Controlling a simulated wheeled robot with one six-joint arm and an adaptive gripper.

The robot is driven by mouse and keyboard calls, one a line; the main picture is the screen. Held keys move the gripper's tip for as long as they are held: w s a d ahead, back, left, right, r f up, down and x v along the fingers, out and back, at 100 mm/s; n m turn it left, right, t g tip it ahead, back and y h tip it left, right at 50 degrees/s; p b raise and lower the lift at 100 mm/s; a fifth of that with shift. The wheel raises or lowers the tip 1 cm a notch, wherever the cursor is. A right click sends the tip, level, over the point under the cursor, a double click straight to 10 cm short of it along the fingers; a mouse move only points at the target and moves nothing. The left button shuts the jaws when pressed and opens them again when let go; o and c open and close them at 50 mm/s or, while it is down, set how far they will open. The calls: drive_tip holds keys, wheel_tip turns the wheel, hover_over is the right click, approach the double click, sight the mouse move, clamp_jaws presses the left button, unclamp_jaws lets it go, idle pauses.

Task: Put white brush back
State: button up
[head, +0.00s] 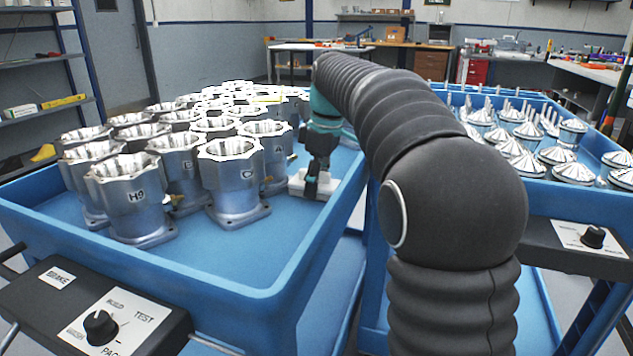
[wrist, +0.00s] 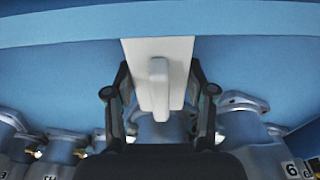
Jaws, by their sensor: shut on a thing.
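The white brush (head: 309,186) is at the right inner side of the left blue tray, low beside the metal housings. In the wrist view the white brush (wrist: 180,52) shows as a flat white block with a raised handle. My gripper (head: 313,183) points down over it in the head view. In the wrist view my gripper (wrist: 160,98) has its two fingers on either side of the handle, shut on the brush. Whether the brush touches the tray floor I cannot tell.
Several silver housings (head: 135,200) crowd the left blue tray (head: 230,290). More housings (wrist: 247,130) stand close to my gripper in the wrist view. A second blue tray (head: 560,205) with several conical metal parts (head: 573,168) stands at the right. Bare tray floor lies near the brush.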

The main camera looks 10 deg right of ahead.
sight(325, 173)
drive_tip(key=o, duration=1.1)
drive_tip(key=shift+f, duration=0.1)
drive_tip(key=r+p, duration=0.1)
drive_tip(key=r, duration=0.3)
drive_tip(key=d+r+p, duration=0.1)
drive_tip(key=r, duration=0.3)
drive_tip(key=s+r+p, duration=0.1)
drive_tip(key=r, duration=0.3)
drive_tip(key=shift+d+r, duration=0.1)
drive_tip(key=shift+d, duration=0.15)
